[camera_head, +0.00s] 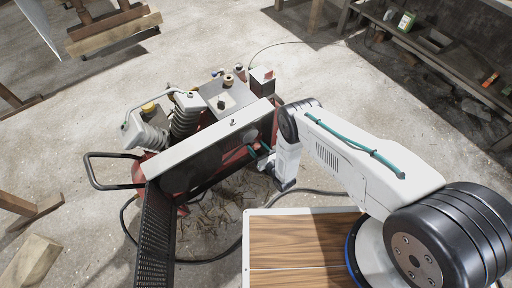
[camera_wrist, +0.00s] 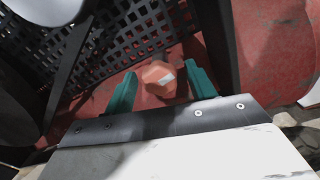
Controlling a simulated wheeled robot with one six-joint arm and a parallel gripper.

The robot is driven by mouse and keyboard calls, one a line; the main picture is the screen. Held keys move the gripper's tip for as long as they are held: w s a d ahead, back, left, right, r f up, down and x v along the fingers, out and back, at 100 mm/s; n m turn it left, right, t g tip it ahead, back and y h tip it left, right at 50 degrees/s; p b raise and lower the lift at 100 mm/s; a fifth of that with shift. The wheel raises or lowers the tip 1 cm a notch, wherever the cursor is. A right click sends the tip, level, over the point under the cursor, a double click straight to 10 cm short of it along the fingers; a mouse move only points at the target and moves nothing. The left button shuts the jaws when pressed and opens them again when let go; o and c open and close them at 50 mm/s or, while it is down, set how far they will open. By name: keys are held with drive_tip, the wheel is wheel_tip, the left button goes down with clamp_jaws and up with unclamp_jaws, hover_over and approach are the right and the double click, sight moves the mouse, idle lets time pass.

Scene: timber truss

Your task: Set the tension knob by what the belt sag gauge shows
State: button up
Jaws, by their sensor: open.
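An orange-red faceted knob (camera_wrist: 158,79) with a pale mark on its face sits low against the red metal of the machine in the wrist view. My gripper (camera_wrist: 160,72) is open, with one teal finger on each side of the knob. Gaps show between the fingers and the knob, so it does not look gripped. In the head view my gripper (camera_head: 256,153) reaches in beside the compressor's belt side, and the knob is hidden there. I cannot pick out the belt sag gauge or its reading in either view.
The red compressor (camera_head: 201,183) has a white-topped guard (camera_head: 208,143) and a black mesh panel (camera_head: 155,240); the mesh (camera_wrist: 130,35) stands close behind my fingers. A cable (camera_head: 222,254) lies on the floor. A shelf (camera_head: 440,55) stands at the back right.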

drive_tip(key=v, duration=0.7)
